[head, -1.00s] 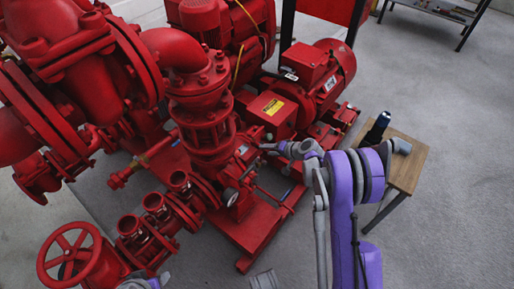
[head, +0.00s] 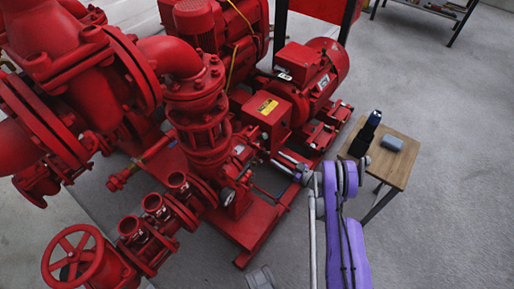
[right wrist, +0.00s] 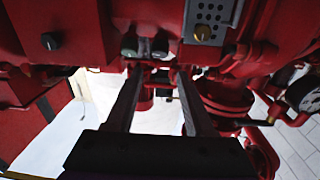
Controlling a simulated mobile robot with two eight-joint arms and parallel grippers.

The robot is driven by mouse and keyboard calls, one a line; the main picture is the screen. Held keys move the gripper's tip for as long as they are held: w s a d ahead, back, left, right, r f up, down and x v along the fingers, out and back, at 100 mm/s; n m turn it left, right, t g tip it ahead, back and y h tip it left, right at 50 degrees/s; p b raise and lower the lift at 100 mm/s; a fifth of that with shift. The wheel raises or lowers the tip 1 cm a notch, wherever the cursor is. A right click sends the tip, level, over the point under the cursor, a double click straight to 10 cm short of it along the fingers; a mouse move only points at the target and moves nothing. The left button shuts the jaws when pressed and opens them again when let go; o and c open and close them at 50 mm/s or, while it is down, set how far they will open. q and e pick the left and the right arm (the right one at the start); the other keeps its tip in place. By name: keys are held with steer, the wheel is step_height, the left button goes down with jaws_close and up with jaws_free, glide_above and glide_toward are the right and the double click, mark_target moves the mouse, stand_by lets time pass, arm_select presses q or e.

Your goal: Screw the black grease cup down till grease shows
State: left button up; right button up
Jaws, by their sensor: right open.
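My right gripper (head: 283,160) is beside the red pump in the head view, below the box with the yellow label. In the right wrist view its two fingers (right wrist: 158,76) are spread, with nothing held between them. Two small dark round caps, one on the left (right wrist: 130,46) and one on the right (right wrist: 158,47), sit side by side on the red housing just past the fingertips. A separate black knob (right wrist: 48,41) is on the red face at upper left. I cannot tell for certain which is the grease cup. No grease can be made out. My left gripper is not visible.
A pressure gauge (right wrist: 304,92) and red pipework stand close on the right in the wrist view. A brass fitting (right wrist: 202,32) sits on a grey plate. A wooden table (head: 402,168) carries a dark bottle-like object (head: 371,125) and a grey block (head: 391,142).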

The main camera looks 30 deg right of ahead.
steer(key=x, duration=1)
steer(key=shift+w+b, duration=0.2)
steer(key=shift+b, duration=0.25)
steer(key=shift+a, duration=0.15)
jaws_close()
